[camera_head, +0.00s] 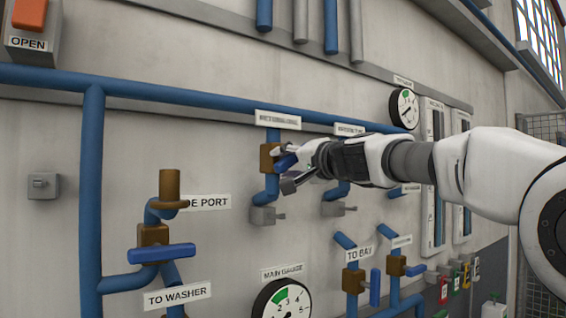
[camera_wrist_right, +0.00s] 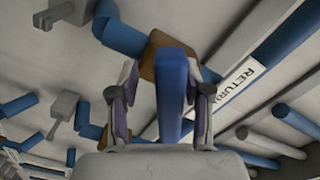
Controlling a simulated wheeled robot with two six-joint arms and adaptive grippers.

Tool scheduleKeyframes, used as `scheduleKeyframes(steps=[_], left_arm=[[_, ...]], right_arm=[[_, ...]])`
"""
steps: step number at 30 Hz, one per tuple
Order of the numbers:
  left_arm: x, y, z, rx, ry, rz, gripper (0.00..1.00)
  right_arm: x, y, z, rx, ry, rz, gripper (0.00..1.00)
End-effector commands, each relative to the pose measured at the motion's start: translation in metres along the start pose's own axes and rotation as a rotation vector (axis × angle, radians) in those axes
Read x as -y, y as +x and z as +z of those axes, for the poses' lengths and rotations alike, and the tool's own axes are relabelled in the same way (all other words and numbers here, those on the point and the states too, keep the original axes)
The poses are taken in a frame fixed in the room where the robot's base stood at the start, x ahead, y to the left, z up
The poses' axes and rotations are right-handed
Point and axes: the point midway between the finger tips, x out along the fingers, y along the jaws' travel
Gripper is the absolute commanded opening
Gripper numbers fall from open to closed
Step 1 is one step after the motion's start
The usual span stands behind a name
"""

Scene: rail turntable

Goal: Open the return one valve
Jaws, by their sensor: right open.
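A valve with a brown body (camera_head: 269,157) and a blue lever sits on a blue pipe on the wall, below a white label (camera_head: 277,120) too small to read surely in the head view. My right gripper (camera_head: 283,170) is at this valve. In the right wrist view its open fingers stand on either side of the blue lever (camera_wrist_right: 171,92), with the brown body (camera_wrist_right: 163,55) beyond it. A label (camera_wrist_right: 243,80) beside it begins with "RETURN". I cannot tell whether the fingers touch the lever. My left gripper is in neither view.
My right arm hides part of a neighbouring pipe with its own label (camera_head: 350,129). A "TO WASHER" valve with a blue lever (camera_head: 162,253) is at lower left. Gauges (camera_head: 404,108) and "TO BAY" valves (camera_head: 354,281) are on the same wall.

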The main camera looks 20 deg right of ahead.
Motion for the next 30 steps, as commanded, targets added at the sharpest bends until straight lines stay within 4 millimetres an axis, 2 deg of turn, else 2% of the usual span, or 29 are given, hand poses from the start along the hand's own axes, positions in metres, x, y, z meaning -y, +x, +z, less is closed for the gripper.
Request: scheduleKeyframes(steps=[3,5,7,8,23,30], left_arm=[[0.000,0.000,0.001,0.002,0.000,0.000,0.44],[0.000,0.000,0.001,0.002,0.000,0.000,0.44],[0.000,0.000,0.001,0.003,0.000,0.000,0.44],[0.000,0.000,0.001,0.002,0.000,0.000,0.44],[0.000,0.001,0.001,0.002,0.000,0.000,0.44],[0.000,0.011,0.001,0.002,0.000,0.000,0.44]], right_arm=[[0.001,-0.001,-0.001,-0.001,0.000,-0.002,0.48],[0.001,-0.001,-0.001,-0.001,0.000,-0.002,0.30],[0.001,-0.001,-0.001,-0.001,0.000,-0.002,0.05],[0.001,-0.001,-0.001,-0.001,0.000,-0.002,0.00],[0.001,0.000,0.000,-0.001,-0.006,-0.002,0.00],[-0.002,0.000,0.001,-0.001,-0.070,-0.001,0.00]])
